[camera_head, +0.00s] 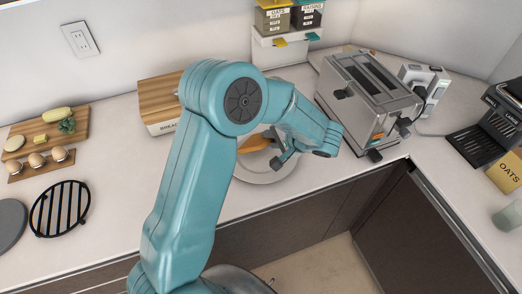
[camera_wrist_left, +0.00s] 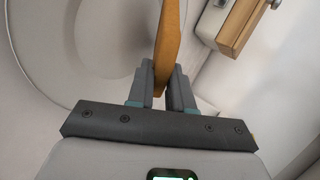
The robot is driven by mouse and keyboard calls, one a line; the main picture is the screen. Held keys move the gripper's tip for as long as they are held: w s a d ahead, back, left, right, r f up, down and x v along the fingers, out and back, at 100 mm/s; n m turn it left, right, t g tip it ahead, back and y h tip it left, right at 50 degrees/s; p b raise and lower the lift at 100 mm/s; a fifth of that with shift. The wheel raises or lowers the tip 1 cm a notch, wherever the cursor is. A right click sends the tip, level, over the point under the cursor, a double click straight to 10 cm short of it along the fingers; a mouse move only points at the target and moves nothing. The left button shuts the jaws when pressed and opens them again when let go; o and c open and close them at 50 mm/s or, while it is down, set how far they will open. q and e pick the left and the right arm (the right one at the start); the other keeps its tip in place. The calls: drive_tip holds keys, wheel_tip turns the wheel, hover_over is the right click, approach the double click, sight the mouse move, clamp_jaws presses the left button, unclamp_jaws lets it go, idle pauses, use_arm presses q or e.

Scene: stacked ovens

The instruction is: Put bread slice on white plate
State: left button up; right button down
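The bread slice (camera_head: 254,143) is orange-brown and shows beside my left gripper in the head view, partly hidden by my arm. My left gripper (camera_head: 281,155) is over the white plate (camera_head: 268,178). In the left wrist view, the fingers of my left gripper (camera_wrist_left: 163,88) are shut on the bread slice (camera_wrist_left: 168,40), which stands on edge between them. The plate (camera_wrist_left: 45,85) lies on the left of that view, below the slice. Whether the slice touches the plate I cannot tell. My right gripper is not in view.
A silver toaster (camera_head: 368,92) stands right of the plate. A wood-topped bread box (camera_head: 160,96) is behind my arm. A board with eggs (camera_head: 37,160) and a black trivet (camera_head: 60,208) lie at left. The counter's front edge runs below the plate.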

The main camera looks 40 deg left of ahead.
use_arm(q)
drive_tip(key=shift+o, duration=1.1)
drive_tip(key=shift+a, duration=0.1)
drive_tip(key=p+v, duration=0.1)
drive_tip(key=v, duration=0.7)
wheel_tip(320, 180, up, 8)
drive_tip(key=d+p, duration=0.2)
drive_tip(key=p, duration=0.2)
drive_tip(key=shift+s+d, duration=0.15)
drive_tip(key=shift+d, duration=0.05)
